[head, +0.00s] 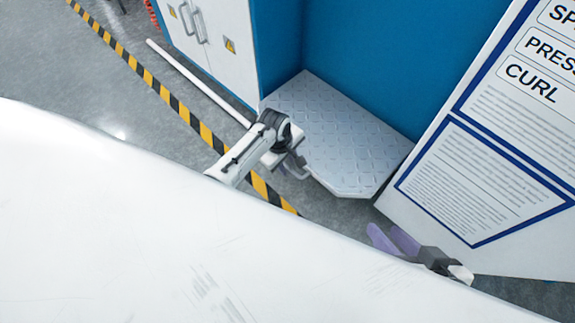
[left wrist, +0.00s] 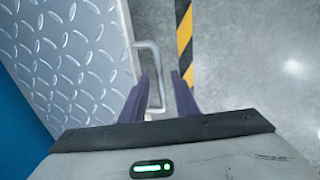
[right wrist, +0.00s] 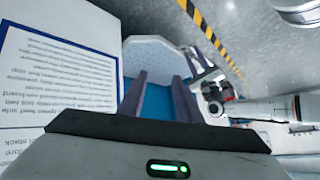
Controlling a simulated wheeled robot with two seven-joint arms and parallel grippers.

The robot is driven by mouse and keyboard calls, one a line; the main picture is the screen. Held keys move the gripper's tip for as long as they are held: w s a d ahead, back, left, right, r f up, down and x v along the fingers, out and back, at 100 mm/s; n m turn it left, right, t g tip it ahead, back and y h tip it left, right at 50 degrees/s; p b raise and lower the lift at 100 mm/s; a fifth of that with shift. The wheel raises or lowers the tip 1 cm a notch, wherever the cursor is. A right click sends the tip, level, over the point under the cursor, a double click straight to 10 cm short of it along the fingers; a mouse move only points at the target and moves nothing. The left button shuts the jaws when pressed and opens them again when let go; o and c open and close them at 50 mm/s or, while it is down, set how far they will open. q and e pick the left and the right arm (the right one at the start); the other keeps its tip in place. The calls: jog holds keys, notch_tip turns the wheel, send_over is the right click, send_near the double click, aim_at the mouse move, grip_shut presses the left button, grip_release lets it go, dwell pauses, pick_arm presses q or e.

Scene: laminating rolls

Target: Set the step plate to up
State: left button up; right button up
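The step plate (head: 345,140) is a grey diamond-tread plate at the foot of the blue machine, lying about flat with its tread facing up. It also shows at the left of the left wrist view (left wrist: 75,60) and pale in the right wrist view (right wrist: 160,52). A bent grey handle (left wrist: 160,75) sticks out from its edge. My left gripper (left wrist: 160,85) is open at that edge, with the handle between its fingers and not clamped. In the head view its fingers are mostly hidden by the wrist. My right gripper (head: 383,232) is open and empty, in front of the white sign board.
The white sign board (head: 480,190) stands right of the plate. A white cabinet (head: 215,40) is at the back left, with a white bar (head: 195,82) along its foot. Yellow-black tape (head: 150,78) marks the grey floor. A large white surface (head: 150,230) fills the foreground.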

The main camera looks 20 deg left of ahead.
pick_arm(q)
grip_shut()
pick_arm(e)
jog(key=shift+r, duration=0.1)
